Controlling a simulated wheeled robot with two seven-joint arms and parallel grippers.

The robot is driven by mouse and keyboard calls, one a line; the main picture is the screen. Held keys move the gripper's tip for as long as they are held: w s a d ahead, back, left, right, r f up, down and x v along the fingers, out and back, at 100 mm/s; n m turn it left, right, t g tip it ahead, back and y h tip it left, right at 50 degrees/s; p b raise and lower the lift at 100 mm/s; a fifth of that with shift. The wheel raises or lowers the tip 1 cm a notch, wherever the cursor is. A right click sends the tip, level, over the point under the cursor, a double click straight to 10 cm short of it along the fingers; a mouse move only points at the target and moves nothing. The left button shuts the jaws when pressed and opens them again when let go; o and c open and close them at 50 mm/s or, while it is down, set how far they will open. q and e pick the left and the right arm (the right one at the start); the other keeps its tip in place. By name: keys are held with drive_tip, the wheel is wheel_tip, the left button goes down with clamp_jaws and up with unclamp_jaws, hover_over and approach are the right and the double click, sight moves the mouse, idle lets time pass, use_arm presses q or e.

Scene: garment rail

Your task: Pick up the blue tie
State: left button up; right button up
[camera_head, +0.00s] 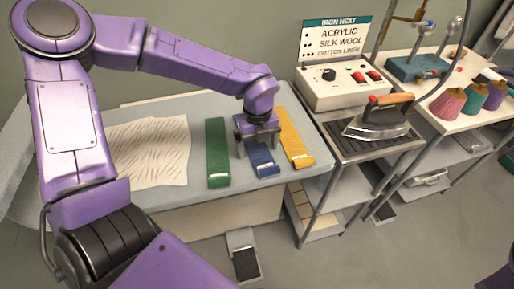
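The blue tie (262,161) lies rolled or folded on the grey table, between a green one (217,152) on the left and a yellow one (294,139) on the right. My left gripper (258,146) points down over the blue tie's far part and hides it. Its fingers look spread, one at each side of the tie. Whether they touch it cannot be told. The near end of the blue tie, with a pale band, shows in front of the gripper. My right gripper is not in view.
A patterned cream cloth (150,150) lies left of the ties. Right of the table, an iron (378,118) rests on a dark plate beside a control box (342,86) with a sign. Thread cones (448,102) stand on a shelf farther right.

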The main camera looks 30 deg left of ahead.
use_arm(q)
drive_tip(key=shift+w, duration=0.1)
drive_tip(key=c, duration=1)
